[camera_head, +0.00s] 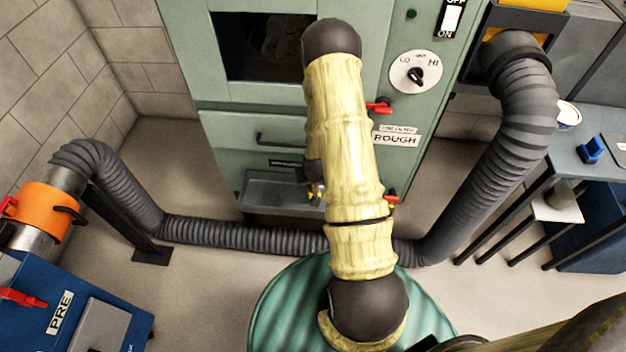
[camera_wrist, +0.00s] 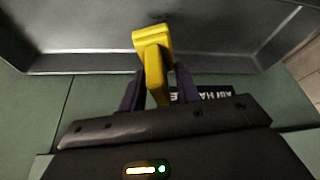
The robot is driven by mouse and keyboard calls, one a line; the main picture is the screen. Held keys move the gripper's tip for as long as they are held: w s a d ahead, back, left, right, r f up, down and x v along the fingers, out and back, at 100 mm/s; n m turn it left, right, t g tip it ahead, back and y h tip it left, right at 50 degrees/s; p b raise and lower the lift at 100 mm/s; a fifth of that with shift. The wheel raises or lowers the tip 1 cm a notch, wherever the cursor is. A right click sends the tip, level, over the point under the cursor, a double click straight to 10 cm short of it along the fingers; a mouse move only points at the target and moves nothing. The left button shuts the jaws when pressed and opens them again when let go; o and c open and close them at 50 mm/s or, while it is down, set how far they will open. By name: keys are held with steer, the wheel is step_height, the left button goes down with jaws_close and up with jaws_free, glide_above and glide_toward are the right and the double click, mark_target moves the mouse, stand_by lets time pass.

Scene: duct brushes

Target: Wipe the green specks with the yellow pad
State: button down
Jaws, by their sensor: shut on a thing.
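The yellow pad (camera_wrist: 152,55) is a blocky yellow piece between the two dark fingers of my gripper (camera_wrist: 155,85) in the wrist view. The fingers are shut on its lower part, and its upper end points toward a grey metal tray (camera_wrist: 60,30). I cannot tell whether the pad touches the tray. In the head view my arm hides most of the gripper, and only a small bit of yellow (camera_head: 318,194) shows beside it. The tray (camera_head: 262,186) juts from the green cabinet's front. I make out no green specks on the tray's visible surface.
The green cabinet (camera_head: 222,130) stands ahead, with a dial (camera_head: 416,72) and red levers (camera_head: 379,106). A dark ribbed duct (camera_head: 240,235) runs low across the floor. A blue PRE unit (camera_head: 60,315) is at lower left, and a table (camera_head: 590,140) is at right.

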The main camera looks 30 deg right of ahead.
steer(key=shift+r, duration=0.1)
steer(key=shift+r+p, duration=1.3)
steer(key=shift+r, duration=0.15)
